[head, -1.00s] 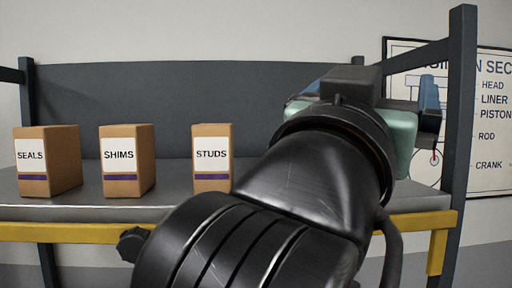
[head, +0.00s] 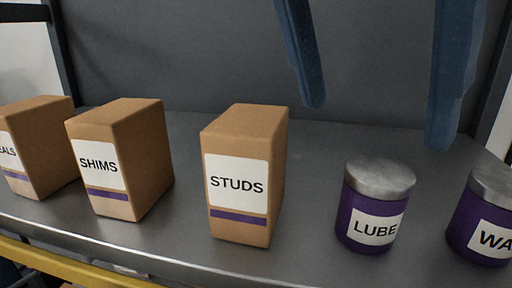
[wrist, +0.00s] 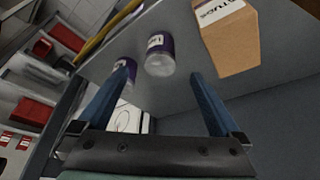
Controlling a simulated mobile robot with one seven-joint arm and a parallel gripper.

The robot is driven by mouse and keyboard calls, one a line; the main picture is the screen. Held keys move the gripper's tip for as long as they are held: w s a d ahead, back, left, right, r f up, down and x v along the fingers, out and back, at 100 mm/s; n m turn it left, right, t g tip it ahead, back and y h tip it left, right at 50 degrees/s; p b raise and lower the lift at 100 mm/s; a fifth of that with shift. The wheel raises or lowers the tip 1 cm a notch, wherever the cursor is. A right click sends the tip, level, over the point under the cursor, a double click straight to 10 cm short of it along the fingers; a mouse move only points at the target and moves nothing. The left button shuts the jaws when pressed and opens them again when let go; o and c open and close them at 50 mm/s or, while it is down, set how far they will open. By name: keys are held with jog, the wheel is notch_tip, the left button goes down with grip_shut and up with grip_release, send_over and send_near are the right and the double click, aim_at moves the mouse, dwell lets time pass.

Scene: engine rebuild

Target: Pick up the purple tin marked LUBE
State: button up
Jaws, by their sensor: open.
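The purple tin marked LUBE (head: 372,212) stands upright on the grey shelf, with a silver lid and a white label. My gripper (head: 378,122) is open and empty; its two blue fingers hang from the top of the head view, above and behind the tin. In the wrist view the LUBE tin (wrist: 159,56) shows beyond and between the fingertips (wrist: 160,77), its label partly legible. The fingers do not appear to touch it.
A second purple tin, label starting WA (head: 483,225), stands to the right, cut by the frame edge. The STUDS box (head: 240,180) stands left of the LUBE tin, then the SHIMS box (head: 120,160) and another box (head: 35,145). The shelf (head: 320,255) has a yellow front rail.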

aim_at(373, 173)
jog(key=p+x, duration=0.1)
jog(key=x, duration=0.5)
jog(key=shift+d+f, duration=0.25)
jog(key=shift+f, duration=0.1)
jog(key=p+x, duration=0.2)
jog(key=x, duration=0.3)
jog(key=shift+w+d+r+p, duration=0.1)
jog(key=shift+w+r+p, duration=0.1)
jog(key=shift+w+p, duration=0.15)
jog(key=shift+f, duration=0.2)
grip_shut()
